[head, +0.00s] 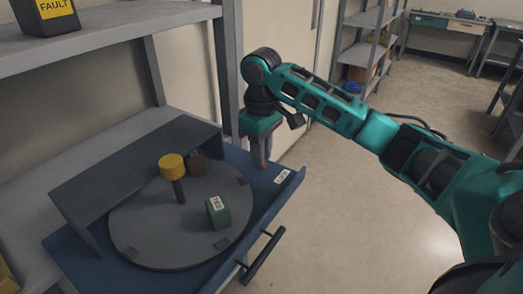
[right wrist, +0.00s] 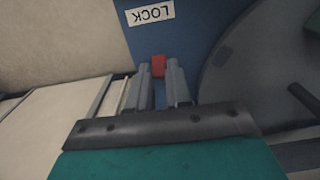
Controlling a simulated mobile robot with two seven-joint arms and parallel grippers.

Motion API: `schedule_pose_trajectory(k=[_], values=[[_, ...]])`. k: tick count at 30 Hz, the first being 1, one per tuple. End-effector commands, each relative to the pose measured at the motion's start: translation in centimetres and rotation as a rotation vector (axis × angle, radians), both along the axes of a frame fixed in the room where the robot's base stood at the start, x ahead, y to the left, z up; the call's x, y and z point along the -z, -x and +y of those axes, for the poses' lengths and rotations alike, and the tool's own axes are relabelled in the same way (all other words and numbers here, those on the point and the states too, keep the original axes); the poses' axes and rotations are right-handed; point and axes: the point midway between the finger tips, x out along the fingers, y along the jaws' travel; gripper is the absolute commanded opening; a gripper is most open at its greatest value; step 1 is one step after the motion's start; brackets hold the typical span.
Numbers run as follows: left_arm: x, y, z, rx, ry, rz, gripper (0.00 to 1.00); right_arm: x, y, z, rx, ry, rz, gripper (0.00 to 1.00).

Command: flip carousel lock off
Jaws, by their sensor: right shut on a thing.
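The carousel is a round grey turntable (head: 150,238) on a blue tray (head: 262,205), and its edge also shows in the right wrist view (right wrist: 235,75). The red lock lever (right wrist: 158,66) stands on the blue tray beside a white LOCK label (right wrist: 151,13). The label also shows in the head view (head: 282,176). My right gripper (head: 264,165) points down at the tray's far right corner. In the right wrist view its two fingers (right wrist: 160,85) are closed around the red lever. My left gripper is not in view.
On the turntable stand a yellow knob on a dark post (head: 172,167), a green block (head: 218,212) and a brown block (head: 196,161). A black handle (head: 262,257) is on the tray's front. Open floor lies to the right.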

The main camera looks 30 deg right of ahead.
Motion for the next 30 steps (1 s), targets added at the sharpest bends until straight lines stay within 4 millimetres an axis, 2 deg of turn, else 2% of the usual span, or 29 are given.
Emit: schedule_pose_trajectory(k=[8, 14, 22, 30], values=[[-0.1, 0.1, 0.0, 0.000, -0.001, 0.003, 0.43, -0.1, 0.1, -0.1, 0.000, -0.003, -0.008, 0.00], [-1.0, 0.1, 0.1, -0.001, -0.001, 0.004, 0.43, -0.3, 0.5, -0.2, -0.001, -0.025, -0.064, 0.00], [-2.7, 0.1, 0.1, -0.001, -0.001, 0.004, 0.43, -0.2, 1.6, -0.7, -0.001, -0.095, -0.237, 0.00], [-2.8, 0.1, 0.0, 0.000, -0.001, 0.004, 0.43, 0.2, 2.5, -1.0, -0.002, -0.173, -0.423, 0.00]])
